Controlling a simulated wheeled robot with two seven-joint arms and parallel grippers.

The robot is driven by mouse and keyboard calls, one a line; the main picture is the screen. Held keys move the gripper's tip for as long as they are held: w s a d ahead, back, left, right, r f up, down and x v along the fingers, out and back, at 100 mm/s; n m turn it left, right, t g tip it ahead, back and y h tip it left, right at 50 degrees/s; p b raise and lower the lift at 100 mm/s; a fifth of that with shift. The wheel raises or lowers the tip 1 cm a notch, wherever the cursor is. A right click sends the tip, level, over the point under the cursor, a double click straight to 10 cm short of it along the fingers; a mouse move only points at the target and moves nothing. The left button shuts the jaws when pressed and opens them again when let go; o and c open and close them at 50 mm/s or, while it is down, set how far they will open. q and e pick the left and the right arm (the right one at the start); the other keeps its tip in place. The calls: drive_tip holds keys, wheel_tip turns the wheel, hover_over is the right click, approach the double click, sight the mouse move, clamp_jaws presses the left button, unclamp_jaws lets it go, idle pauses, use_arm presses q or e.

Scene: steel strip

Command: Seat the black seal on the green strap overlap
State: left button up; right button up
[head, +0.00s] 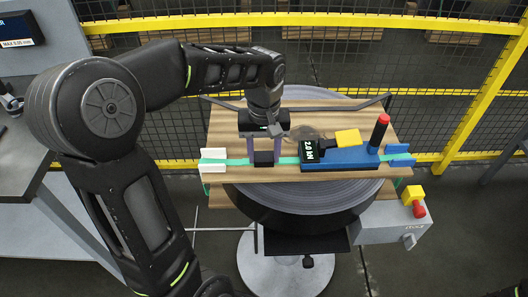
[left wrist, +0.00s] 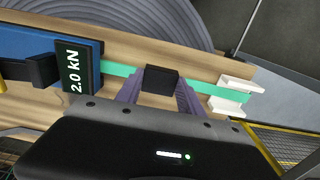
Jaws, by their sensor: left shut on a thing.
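The black seal (head: 263,158) is a small dark block between the two purple-grey fingers of my left gripper (head: 264,152). It also shows in the left wrist view (left wrist: 161,79), with a finger on each side. The green strap (head: 288,160) runs across the wooden board, and the seal covers a stretch of it. In the left wrist view the strap (left wrist: 119,70) comes out on both sides of the seal. I cannot tell whether the seal touches the strap, and the overlap itself is hidden. My right gripper is not in view.
A white bracket (head: 213,161) guides the strap at the left. A blue tensioner (head: 345,160) with a "2.0 kN" display (head: 309,151), a yellow lever (head: 347,137) and a red-topped handle (head: 381,125) stands close right of the gripper. Yellow fencing (head: 455,100) lies behind.

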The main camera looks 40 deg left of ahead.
use_arm(q)
drive_tip(key=shift+f, duration=0.2)
drive_tip(key=o, duration=1.4)
wheel_tip(320, 180, up, 8)
drive_tip(key=shift+f, duration=0.1)
